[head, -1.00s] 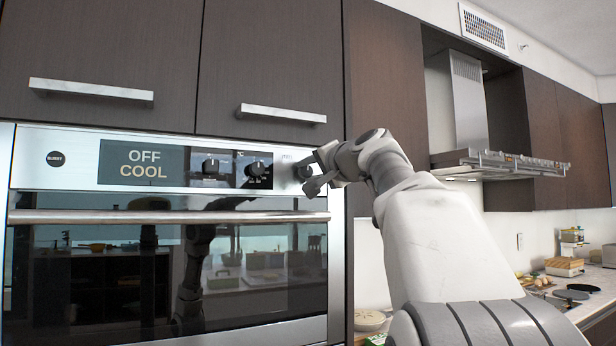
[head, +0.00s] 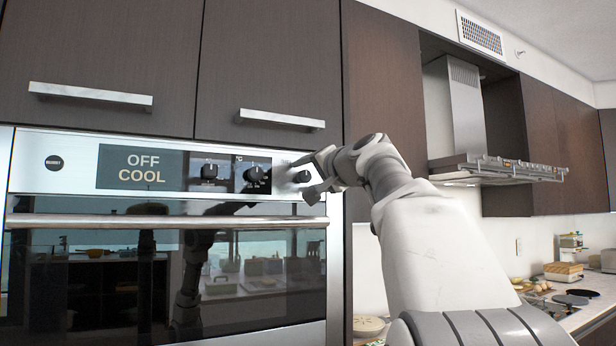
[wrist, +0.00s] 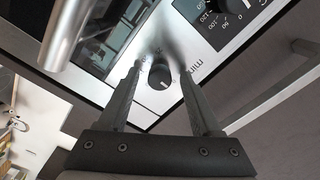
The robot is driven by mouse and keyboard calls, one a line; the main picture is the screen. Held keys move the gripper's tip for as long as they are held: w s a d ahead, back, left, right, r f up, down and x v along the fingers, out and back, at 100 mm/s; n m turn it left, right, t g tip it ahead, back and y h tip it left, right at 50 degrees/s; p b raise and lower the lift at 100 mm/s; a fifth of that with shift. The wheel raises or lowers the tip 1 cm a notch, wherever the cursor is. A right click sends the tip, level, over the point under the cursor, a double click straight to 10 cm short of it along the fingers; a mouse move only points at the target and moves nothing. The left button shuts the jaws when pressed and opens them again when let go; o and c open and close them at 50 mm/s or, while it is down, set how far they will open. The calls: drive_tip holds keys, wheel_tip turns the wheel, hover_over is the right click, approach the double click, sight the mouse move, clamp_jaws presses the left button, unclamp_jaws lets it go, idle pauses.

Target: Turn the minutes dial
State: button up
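The minutes dial (wrist: 160,75) is a small dark round knob with a light pointer mark, on the oven's silver control panel. In the wrist view the word beginning "MIN" is printed beside it. It also shows in the head view (head: 301,177) at the right end of the panel. My gripper (wrist: 159,68) is open, with one finger on each side of the dial and a gap to the knob visible. In the head view my gripper (head: 315,177) is just right of the dial, close to the panel. Whether the fingertips touch the panel is unclear.
Two other dials, the left knob (head: 209,171) and the temperature knob (head: 252,174), sit to the left. The oven door handle (head: 170,221) runs below the panel. A cabinet handle (head: 281,119) is above. The display (head: 141,168) reads OFF COOL.

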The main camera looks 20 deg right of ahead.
drive_tip(key=shift+s, duration=0.1)
drive_tip(key=shift+s+f+b, duration=0.1)
drive_tip(key=shift+s+b, duration=0.2)
drive_tip(key=shift+s, duration=0.05)
drive_tip(key=s+b, duration=0.5)
drive_tip(key=s, duration=1.1)
drive_tip(key=shift+s+d, duration=0.3)
drive_tip(key=w+a+f+n+g+y, duration=0.2)
drive_tip(key=w+a+f, duration=0.2)
drive_tip(key=a+f, duration=0.3)
drive_tip(key=s+a+f+n+g, duration=0.1)
drive_tip(key=s+a+f+g, duration=0.15)
drive_tip(key=f, duration=0.65)
drive_tip(key=s+a+f+n+g, duration=0.2)
drive_tip(key=s+a+f, duration=0.15)
drive_tip(key=f, duration=0.65)
drive_tip(key=s+a+f+n+g+h, duration=0.1)
drive_tip(key=s+a+f+n+g, duration=0.15)
drive_tip(key=s+f, duration=0.75)
drive_tip(key=s+a+f+n+g+h, duration=0.25)
drive_tip(key=s+f, duration=0.25)
drive_tip(key=f, duration=1.1)
wheel_tip(320, 180, up, 18)
drive_tip(key=p, duration=1.8)
drive_tip(key=shift+w+d+r+n+g+y, duration=0.15)
drive_tip(key=shift+w+d+n+g+y, duration=0.2)
drive_tip(key=shift+w+g+y, duration=0.1)
